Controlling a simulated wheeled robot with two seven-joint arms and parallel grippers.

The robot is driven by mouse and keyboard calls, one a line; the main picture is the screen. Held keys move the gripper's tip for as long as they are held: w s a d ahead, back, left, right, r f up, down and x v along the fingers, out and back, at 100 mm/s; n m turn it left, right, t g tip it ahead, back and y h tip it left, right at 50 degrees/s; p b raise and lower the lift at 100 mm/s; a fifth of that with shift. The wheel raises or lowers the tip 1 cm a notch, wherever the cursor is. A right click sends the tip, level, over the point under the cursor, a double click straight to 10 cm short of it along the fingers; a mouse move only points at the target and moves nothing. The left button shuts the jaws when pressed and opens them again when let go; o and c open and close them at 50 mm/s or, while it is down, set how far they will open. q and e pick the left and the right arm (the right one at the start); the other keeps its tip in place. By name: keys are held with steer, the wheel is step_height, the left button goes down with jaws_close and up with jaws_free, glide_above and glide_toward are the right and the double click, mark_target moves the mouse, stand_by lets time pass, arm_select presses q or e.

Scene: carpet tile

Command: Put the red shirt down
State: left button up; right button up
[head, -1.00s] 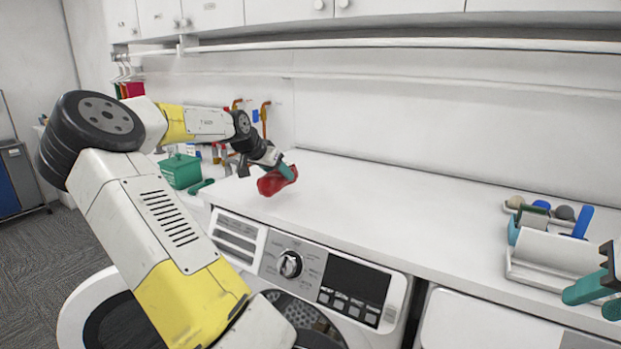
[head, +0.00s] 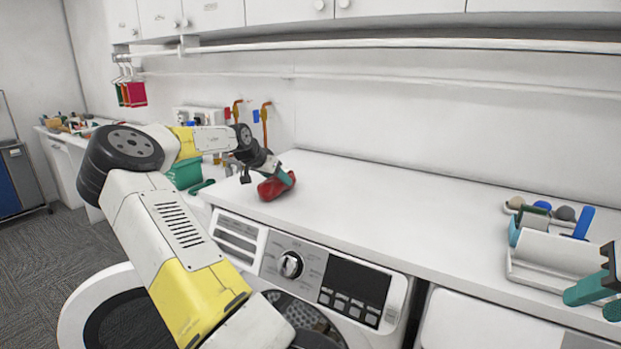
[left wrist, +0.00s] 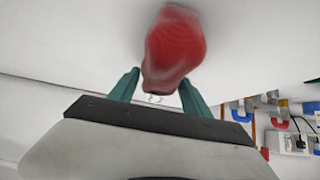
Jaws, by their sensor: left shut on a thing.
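The red shirt (head: 271,189) is a small crumpled bundle at the left end of the white counter (head: 400,215), close to or on its top near the front edge. My left gripper (head: 287,179) is shut on it. In the left wrist view the red shirt (left wrist: 175,48) lies between and beyond the two green fingertips (left wrist: 158,84). Whether the shirt bears on the counter is hard to tell. My right gripper (head: 592,292) shows at the right edge, above the counter's front, partly cut off; its green fingers are apart with nothing between them.
A white tray (head: 545,262) with bottles and rolls stands at the right of the counter. A green basket (head: 185,172) is left of the counter. Washing machines stand below, one with its round door (head: 85,305) open. The counter's middle is clear.

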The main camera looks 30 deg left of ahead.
arm_select(q)
steer(key=o, duration=1.5)
steer(key=shift+f, duration=0.15)
steer(key=shift+o, duration=0.2)
